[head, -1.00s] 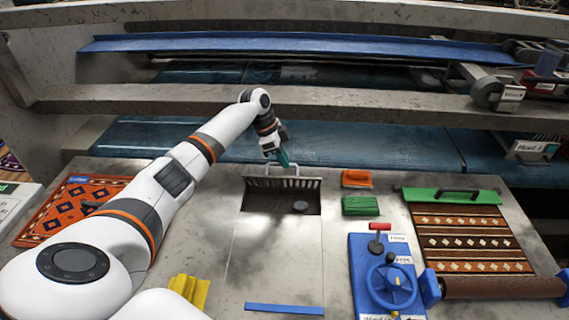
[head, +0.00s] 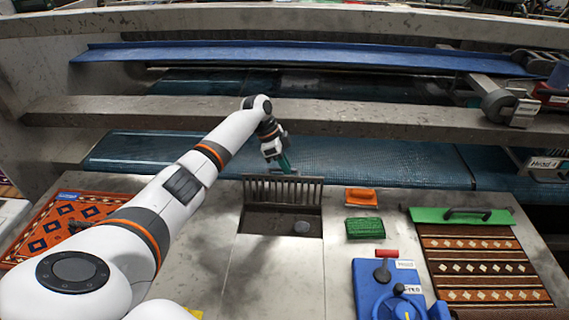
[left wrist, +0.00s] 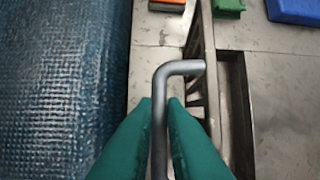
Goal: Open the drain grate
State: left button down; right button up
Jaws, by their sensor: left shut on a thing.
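The drain grate (head: 283,190) is a dark barred panel, raised and standing roughly upright at the back edge of the drain opening (head: 262,222). The opening is uncovered, and a small round grey thing (head: 302,227) shows inside it. My left gripper (head: 284,164) is behind the grate's top edge, with its green fingers at the grate's handle. In the left wrist view the fingers (left wrist: 160,112) are shut around the grey bent handle bar (left wrist: 182,68), and the grate (left wrist: 207,75) shows edge-on beside them. My right gripper is not in view.
An orange brush (head: 362,196) and a green scrubber (head: 365,228) lie right of the opening. A blue control box (head: 372,292) stands nearer, with a clamped patterned rug (head: 480,265) to its right. A blue mesh belt (head: 370,160) runs behind. The metal table is clear before the opening.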

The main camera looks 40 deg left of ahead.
pick_arm(q)
jog(key=shift+s+d+f, duration=0.15)
jog(key=shift+s+f, duration=0.15)
jog(key=shift+f, duration=0.25)
jog(key=c, duration=1.7)
grip_release()
jog(key=shift+o, duration=1.1)
jog(key=shift+w+r, duration=0.1)
jog(key=shift+w, duration=0.15)
jog(key=shift+r, duration=0.1)
jog(key=shift+r, duration=0.1)
jog(key=b+v, duration=0.2)
jog(key=v, duration=0.9)
jog(key=shift+a+r, duration=0.3)
jog(key=shift+r, duration=0.05)
